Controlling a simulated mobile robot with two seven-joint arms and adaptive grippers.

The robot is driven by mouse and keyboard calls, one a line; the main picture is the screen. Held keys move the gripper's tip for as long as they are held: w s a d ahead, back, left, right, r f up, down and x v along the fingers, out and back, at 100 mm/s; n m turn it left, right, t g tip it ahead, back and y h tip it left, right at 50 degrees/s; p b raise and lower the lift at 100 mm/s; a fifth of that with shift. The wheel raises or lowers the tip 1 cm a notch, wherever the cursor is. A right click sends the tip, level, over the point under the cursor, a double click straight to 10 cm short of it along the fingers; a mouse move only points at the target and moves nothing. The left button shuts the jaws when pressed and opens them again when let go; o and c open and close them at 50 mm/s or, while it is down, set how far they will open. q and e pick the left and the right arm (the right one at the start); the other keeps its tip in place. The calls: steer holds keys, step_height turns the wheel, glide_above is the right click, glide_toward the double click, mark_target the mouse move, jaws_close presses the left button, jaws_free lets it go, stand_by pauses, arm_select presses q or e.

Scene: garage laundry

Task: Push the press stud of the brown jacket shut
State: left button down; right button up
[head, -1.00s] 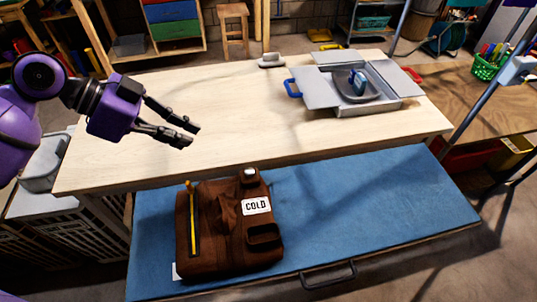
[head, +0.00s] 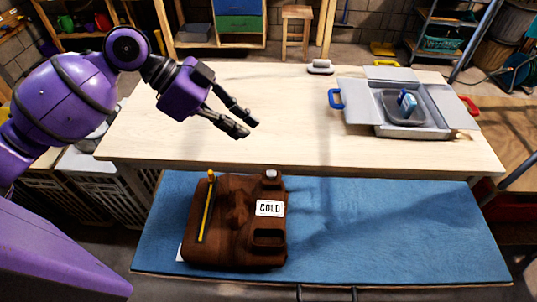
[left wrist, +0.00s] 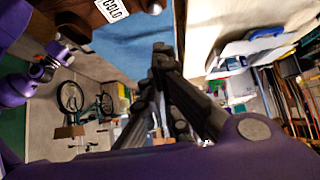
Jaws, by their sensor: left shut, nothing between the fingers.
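The brown jacket (head: 222,245) lies folded on a blue mat (head: 400,235). It has a white "COLD" label (head: 270,208), a yellow strip (head: 206,207) on its left part and a dark opening at lower right. A pale stud-like piece (head: 271,174) sits on the tab at its top right; its state is too small to tell. My left gripper (head: 245,130) is shut and empty, over the wooden table beyond the jacket and apart from it. In the left wrist view its fingers (left wrist: 168,75) show, with the label (left wrist: 111,9) at the top. My right gripper's fingers cannot be made out.
A pale wooden table (head: 290,120) stands behind the blue mat. On it are a grey box with open flaps (head: 402,132), holding a tray and a blue item, and a small grey object (head: 320,67) at the back. The mat's right side is clear.

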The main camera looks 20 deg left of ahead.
arm_select(q)
glide_above(272, 174)
step_height(272, 174, down, 7)
steer(key=shift+d+f, duration=0.15)
step_height(272, 174, down, 2)
steer(key=shift+f, duration=0.85)
arm_select(e)
steer(key=shift+d+r, duration=0.15)
steer(key=shift+d, duration=0.1)
